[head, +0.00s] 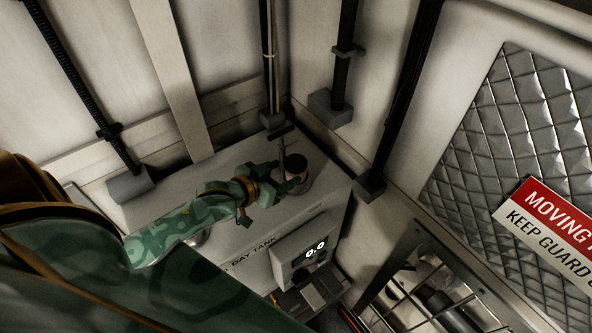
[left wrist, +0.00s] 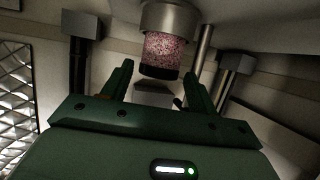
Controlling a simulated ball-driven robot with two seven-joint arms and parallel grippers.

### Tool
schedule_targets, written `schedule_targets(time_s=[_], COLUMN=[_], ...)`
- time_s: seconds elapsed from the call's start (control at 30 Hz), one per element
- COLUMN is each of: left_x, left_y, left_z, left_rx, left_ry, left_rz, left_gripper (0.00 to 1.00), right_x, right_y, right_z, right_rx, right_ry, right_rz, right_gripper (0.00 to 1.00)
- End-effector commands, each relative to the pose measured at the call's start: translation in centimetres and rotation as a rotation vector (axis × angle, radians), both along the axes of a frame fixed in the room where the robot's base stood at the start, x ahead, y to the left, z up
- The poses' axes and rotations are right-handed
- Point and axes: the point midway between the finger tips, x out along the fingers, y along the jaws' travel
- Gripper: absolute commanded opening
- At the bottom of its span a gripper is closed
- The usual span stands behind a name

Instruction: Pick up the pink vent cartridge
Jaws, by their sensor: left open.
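The pink vent cartridge (head: 302,178) stands on the far right part of the grey tank top, with a dark cap on it. In the left wrist view the cartridge (left wrist: 166,50) appears upside down, a speckled pink cylinder between a grey metal collar and a dark cap. My left gripper (head: 288,179) is right beside it, partly covering it in the head view. In the left wrist view, my left gripper (left wrist: 159,74) is open, with the cartridge lined up between and beyond its fingertips and gaps on both sides. My right gripper is not in view.
The tank top (head: 165,205) is mostly bare left of the arm. A thin upright rod (head: 282,147) stands close behind the cartridge. Dark pipes (head: 344,60) with grey blocks line the walls.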

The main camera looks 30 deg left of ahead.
Motion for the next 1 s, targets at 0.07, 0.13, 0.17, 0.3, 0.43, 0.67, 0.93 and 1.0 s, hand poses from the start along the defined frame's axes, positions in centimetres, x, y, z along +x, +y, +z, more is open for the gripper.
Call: schedule_targets(time_s=[0.07,0.13,0.17,0.3,0.43,0.67,0.93,1.0], left_x=[1.2,1.8,1.9,3.2,5.3,6.9,6.9,6.9], left_y=[-0.2,-0.3,-0.4,-0.7,-1.2,-1.6,-1.6,-1.6], left_z=[-0.5,-0.7,-0.8,-1.1,-1.6,-2.6,-2.6,-2.5], left_rx=[-0.001,0.0,0.0,0.0,0.0,0.001,0.001,0.001], left_ry=[-0.001,-0.001,0.0,-0.001,0.0,0.002,0.001,0.0], left_rz=[0.001,0.001,0.0,0.001,0.001,0.0,0.0,0.0], left_gripper=[0.59,0.59,0.59,0.59,0.59,0.59,0.28,0.27], right_x=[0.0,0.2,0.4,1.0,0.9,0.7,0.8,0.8], right_y=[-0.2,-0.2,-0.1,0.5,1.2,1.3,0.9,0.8], right_z=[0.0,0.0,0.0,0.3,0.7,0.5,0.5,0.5], right_rx=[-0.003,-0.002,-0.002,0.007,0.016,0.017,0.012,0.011], right_ry=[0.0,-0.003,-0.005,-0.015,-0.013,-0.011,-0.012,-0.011], right_rz=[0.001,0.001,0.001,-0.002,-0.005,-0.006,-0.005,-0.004], right_gripper=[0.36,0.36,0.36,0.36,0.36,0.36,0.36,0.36])
